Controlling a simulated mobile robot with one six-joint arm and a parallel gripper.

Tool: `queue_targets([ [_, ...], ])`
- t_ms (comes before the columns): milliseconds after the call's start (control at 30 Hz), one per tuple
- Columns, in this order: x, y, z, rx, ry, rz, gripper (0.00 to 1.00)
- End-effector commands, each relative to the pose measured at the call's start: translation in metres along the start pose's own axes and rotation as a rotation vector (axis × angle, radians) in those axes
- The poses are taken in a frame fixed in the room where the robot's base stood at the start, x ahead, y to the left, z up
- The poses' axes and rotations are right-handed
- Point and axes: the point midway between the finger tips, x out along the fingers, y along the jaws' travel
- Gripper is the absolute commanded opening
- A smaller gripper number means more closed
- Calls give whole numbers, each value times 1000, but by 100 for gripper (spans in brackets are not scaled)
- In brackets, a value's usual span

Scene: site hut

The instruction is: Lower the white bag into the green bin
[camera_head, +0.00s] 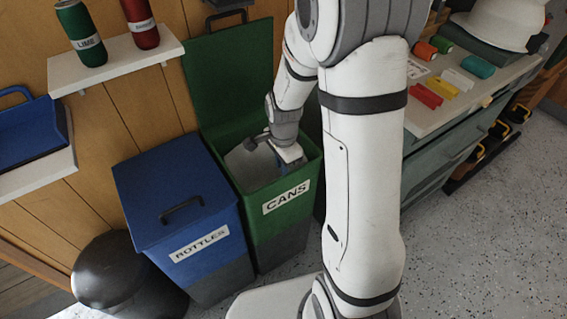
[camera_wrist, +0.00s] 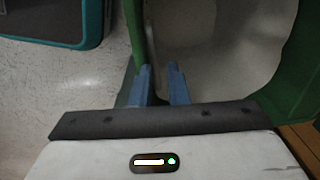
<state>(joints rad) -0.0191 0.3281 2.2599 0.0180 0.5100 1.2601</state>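The green bin (camera_head: 278,222), labelled CANS, stands with its lid (camera_head: 232,75) raised against the wall. A pale grey-white shape, which looks like the white bag (camera_head: 250,165), is inside the bin opening, left of my gripper. My gripper (camera_head: 287,165) is at the bin's mouth, pointing down, its tips hidden in the head view. In the wrist view the two blue fingers (camera_wrist: 160,70) stand a narrow gap apart, beside the green rim. The pale bag (camera_wrist: 215,65) fills the space beyond and right of them. I cannot tell whether its edge is between the fingers.
A blue bin (camera_head: 180,200) labelled BOTTLES, lid shut, stands close on the left. A dark round bin (camera_head: 110,275) is at lower left. A shelf (camera_head: 125,58) with two cans is on the wall. A counter (camera_head: 435,110) with small coloured items stands right. Speckled floor is clear at lower right.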

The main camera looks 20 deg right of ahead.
Motion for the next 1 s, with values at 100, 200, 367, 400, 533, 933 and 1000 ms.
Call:
queue_targets([
  [100,9,9,2,0,-7,26,33],
  [200,9,9,1,0,-7,28,33],
  [367,9,10,1,0,-7,30,33],
  [400,9,10,1,0,-7,30,33],
  [533,0,9,1,0,-6,27,33],
  [933,-68,1,1,0,2,0,33],
  [1000,-74,0,1,0,2,0,33],
])
